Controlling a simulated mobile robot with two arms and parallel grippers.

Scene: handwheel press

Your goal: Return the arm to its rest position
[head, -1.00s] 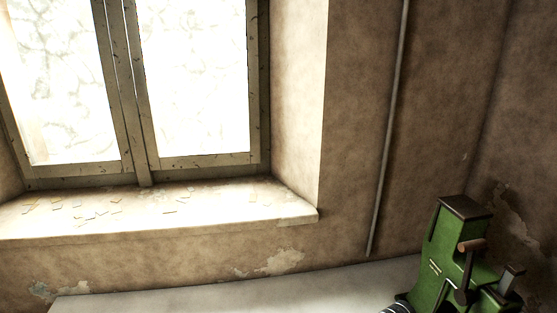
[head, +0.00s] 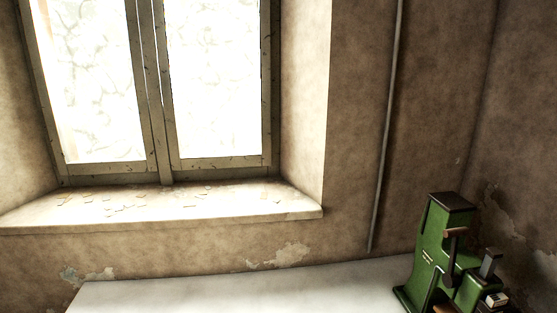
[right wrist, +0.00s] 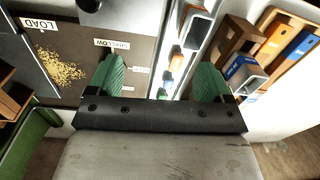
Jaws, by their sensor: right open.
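My right gripper (right wrist: 158,80) shows in the right wrist view, its two green fingers spread wide apart. I see nothing held between them. Neither gripper nor arm shows in the head view, and my left gripper is in no view. The green press (head: 437,255) stands at the lower right of the head view, with a brown-gripped handle (head: 455,233) on its side; its lower part is cut off by the frame edge.
A pale bench top (head: 240,290) runs below the window sill (head: 260,210), clear left of the press.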

